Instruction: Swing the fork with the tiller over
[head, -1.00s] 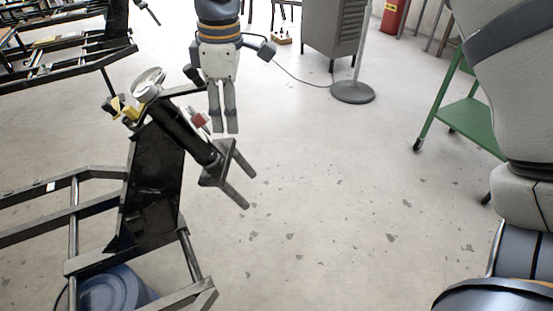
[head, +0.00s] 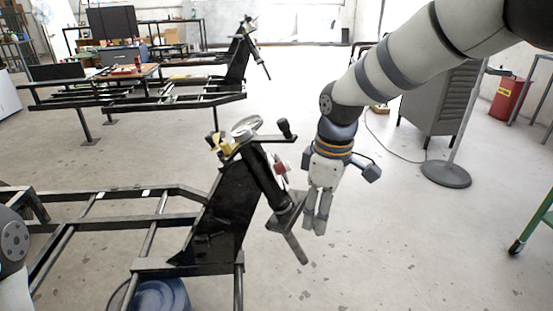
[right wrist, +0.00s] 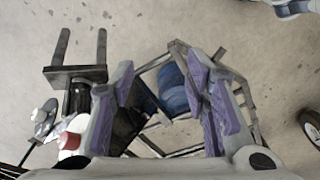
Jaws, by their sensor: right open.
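The fork (head: 285,215) is a dark crosspiece with prongs at the lower end of a slanted black tube on a black frame. In the right wrist view both prongs of the fork (right wrist: 75,72) show at upper left, outside my fingers. The tiller (head: 262,137) is a dark bar at the tube's top, ending in an upright black grip at right. My right gripper (head: 314,230) points down just right of the tube, below the tiller's height, open and empty. Its fingers (right wrist: 162,85) also show in the right wrist view. My left gripper is out of view.
A blue drum (head: 158,296) stands under the near frame (head: 150,220). A second frame (head: 140,97) stands behind. A grey cabinet (head: 440,100), a stand's round base (head: 446,174) and a red cylinder (head: 507,98) are at right.

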